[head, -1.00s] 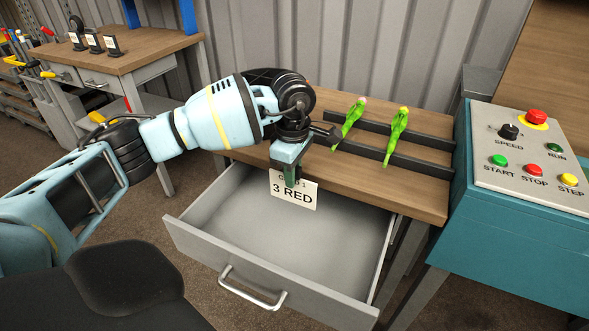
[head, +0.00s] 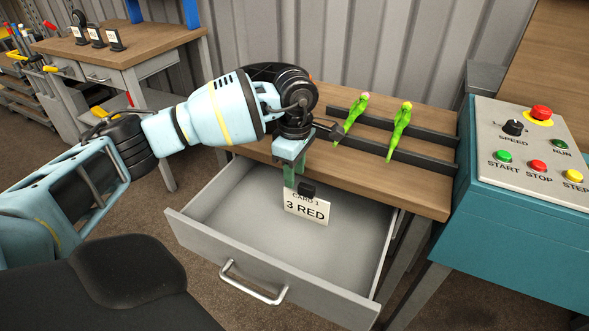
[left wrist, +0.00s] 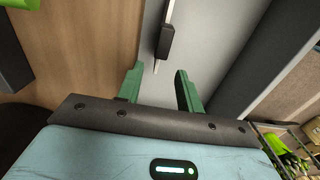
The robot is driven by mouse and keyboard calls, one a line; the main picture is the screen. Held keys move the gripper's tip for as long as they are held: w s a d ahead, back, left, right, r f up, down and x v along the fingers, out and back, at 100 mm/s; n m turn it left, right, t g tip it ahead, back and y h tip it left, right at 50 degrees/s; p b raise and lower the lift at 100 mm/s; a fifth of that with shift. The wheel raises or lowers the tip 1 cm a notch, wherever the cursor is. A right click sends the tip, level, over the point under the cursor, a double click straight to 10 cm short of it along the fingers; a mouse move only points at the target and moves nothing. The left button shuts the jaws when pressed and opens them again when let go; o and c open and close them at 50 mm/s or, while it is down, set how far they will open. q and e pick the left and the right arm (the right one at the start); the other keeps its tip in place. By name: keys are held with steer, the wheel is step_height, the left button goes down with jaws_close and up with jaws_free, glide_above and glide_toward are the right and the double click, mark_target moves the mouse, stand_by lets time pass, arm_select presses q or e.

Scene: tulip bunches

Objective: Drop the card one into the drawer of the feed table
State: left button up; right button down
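The card one (head: 306,208), a white card reading "CARD 1" and "3 RED" with a black block at its top, is over the open drawer (head: 320,300) of the feed table (head: 415,192). My left gripper (head: 293,175) is above the drawer, its green fingers pointing down. In the left wrist view the fingers (left wrist: 158,75) are apart with nothing between them. The card's black block (left wrist: 165,42) is just beyond the fingertips, clear of them. I cannot tell whether the card touches the drawer floor. My right gripper is not in view.
Two green tulip bunches (head: 350,114) (head: 400,130) lie across dark rails on the table. A teal control box (head: 520,220) with buttons stands at right. Another wooden bench (head: 110,50) with small black card stands is at back left. The drawer otherwise looks empty.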

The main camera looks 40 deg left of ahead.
mark_target(295, 192)
arm_select(q)
step_height(295, 192, up, 8)
steer(key=shift+p, duration=0.45)
steer(key=shift+f, duration=0.15)
stand_by(0.4)
